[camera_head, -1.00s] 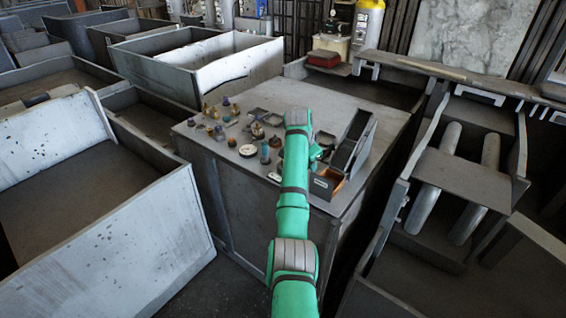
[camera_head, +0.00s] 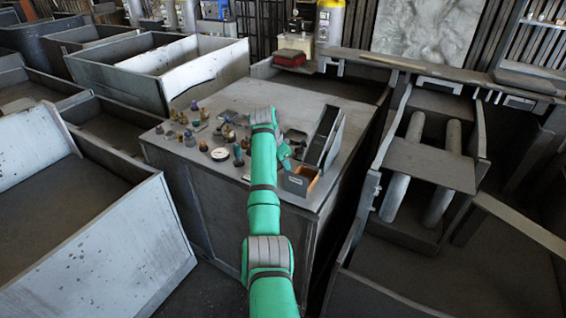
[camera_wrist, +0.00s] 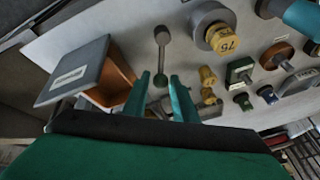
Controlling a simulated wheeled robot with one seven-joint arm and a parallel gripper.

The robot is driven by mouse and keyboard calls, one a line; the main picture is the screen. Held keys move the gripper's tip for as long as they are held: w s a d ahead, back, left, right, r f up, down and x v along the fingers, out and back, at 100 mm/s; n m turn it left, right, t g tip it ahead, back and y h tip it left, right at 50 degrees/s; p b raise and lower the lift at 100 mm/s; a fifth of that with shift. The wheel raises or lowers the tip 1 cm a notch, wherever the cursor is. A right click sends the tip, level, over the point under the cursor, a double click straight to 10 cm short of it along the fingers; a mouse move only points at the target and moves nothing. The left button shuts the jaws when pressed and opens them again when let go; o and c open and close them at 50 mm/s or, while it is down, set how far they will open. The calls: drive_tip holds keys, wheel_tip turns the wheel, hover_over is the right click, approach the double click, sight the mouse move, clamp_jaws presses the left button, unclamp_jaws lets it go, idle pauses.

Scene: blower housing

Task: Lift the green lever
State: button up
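In the wrist view a grey-green lever (camera_wrist: 162,38) with a round knob and thin shaft stands out from the panel top. I cannot tell clearly that it is green. My gripper (camera_wrist: 160,76) has two teal fingers spread apart. They show around the lower end of the lever's shaft in the picture, with the knob beyond the tips. I see no clear contact. In the head view my green arm reaches over the cabinet top (camera_head: 262,92), and the lever and fingers are hidden or too small to make out.
A box with a grey lid and orange inside (camera_wrist: 120,75) is left of the fingers. A yellow knob marked 75 (camera_wrist: 222,42), a green knob (camera_wrist: 240,70) and several others crowd the right. Large metal bins (camera_head: 120,235) flank the cabinet.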

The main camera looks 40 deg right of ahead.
drive_tip(key=shift+r, duration=0.15)
drive_tip(key=shift+a+r, duration=0.1)
drive_tip(key=shift+r, duration=0.2)
drive_tip(key=v, duration=1)
drive_tip(key=shift+f, duration=0.1)
